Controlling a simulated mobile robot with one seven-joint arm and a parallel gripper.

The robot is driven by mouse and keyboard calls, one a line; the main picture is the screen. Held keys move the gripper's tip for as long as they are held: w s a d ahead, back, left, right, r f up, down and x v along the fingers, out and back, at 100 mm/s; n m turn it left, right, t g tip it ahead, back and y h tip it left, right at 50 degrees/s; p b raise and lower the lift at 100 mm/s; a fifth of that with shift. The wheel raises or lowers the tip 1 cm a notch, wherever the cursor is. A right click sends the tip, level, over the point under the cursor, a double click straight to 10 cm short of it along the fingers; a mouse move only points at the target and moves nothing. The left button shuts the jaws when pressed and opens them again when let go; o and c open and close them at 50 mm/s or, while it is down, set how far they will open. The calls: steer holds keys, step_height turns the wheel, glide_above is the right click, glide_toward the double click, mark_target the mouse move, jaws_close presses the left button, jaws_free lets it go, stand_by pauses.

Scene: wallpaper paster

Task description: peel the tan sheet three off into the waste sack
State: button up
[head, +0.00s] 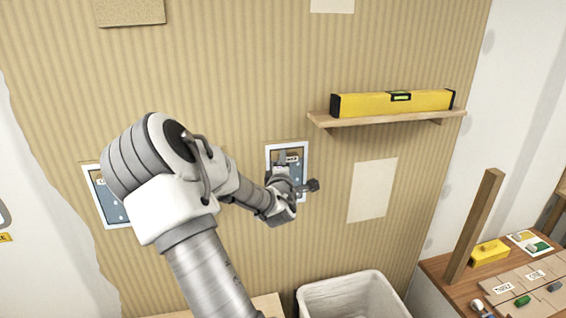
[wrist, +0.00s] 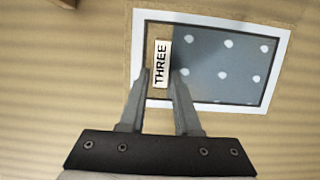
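A white-framed panel (wrist: 285,32) fills the upper wrist view. It holds a tan strip (wrist: 151,32) beside a blue-grey area with white dots (wrist: 225,65). A white tab reading THREE (wrist: 161,62) lies on the tan strip. My gripper (wrist: 162,76) is open, with one finger on each side of the tab's lower end. I cannot tell if the fingertips touch the wall. In the head view my gripper (head: 284,160) is in front of the same panel (head: 303,180) and hides part of it. A pale waste sack or bin (head: 352,284) stands open below, to the right.
A shelf (head: 390,118) with a yellow level (head: 395,103) sticks out at upper right. Another framed panel (head: 110,205) is at left, partly behind my arm. A blank cream patch (head: 372,190) is right of my gripper. A wooden table (head: 465,293) with tags stands at lower right.

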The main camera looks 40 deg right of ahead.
jaws_close()
steer(key=shift+s, duration=0.15)
steer(key=shift+s+a, duration=0.4)
steer(key=shift+s, duration=0.3)
steer(key=shift+s+a, duration=0.35)
steer(key=shift+s, duration=0.3)
steer(key=shift+s+a, duration=0.4)
steer(key=shift+s, duration=0.3)
steer(key=s+a, duration=0.3)
steer(key=s, duration=0.3)
steer(key=shift+a, duration=0.2)
stand_by(0.4)
